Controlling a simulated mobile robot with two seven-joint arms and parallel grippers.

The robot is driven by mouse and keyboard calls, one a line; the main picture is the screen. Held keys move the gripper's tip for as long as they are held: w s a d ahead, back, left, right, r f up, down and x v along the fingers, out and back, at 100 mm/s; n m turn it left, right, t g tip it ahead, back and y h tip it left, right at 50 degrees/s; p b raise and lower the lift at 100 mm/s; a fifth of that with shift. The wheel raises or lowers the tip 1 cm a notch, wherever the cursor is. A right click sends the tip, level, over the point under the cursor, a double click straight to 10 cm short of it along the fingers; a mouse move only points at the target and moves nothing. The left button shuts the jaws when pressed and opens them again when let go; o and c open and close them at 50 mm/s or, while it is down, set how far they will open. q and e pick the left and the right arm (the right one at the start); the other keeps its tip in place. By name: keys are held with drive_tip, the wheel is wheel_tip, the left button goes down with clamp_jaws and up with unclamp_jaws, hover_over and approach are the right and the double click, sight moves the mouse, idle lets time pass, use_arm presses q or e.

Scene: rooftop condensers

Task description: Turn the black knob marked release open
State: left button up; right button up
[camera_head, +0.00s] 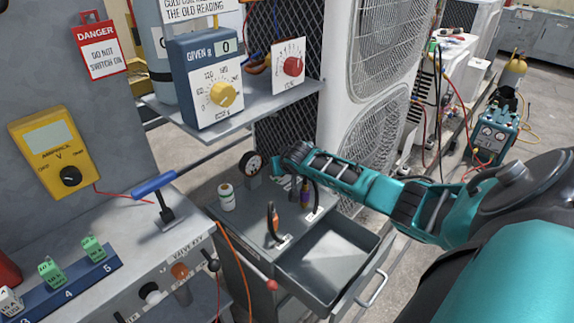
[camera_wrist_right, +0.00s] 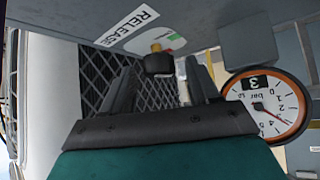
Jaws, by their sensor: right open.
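The black knob (camera_wrist_right: 158,64) shows in the right wrist view, on a short brass-coloured stem beside a white label reading RELEASE (camera_wrist_right: 126,28) with a red and green mark. My right gripper (camera_wrist_right: 160,72) is open, its two dark fingers pointing toward the knob. In that picture the knob lies between the fingertips; I cannot tell whether they touch it. In the head view my right arm reaches in from the right and ends near a dial gauge (camera_head: 250,163). The knob cannot be made out there. My left gripper is not in view.
The gauge (camera_wrist_right: 268,106) is close beside the right fingers and appears upside down. A grey shelf (camera_head: 240,102) with a blue meter box (camera_head: 206,75) stands above the hand. Below are an open drawer (camera_head: 330,262) and a white jar (camera_head: 226,197). A mesh panel is behind.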

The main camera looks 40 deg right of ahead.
use_arm(q)
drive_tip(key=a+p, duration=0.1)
drive_tip(key=p, duration=0.1)
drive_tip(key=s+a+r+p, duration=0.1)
drive_tip(key=p, duration=0.1)
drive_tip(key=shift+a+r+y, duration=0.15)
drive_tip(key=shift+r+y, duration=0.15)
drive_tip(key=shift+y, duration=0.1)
use_arm(e)
drive_tip(key=v, duration=1.2)
drive_tip(key=shift+s, duration=0.2)
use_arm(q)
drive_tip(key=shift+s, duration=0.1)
use_arm(e)
drive_tip(key=shift+w+a+r, duration=0.1)
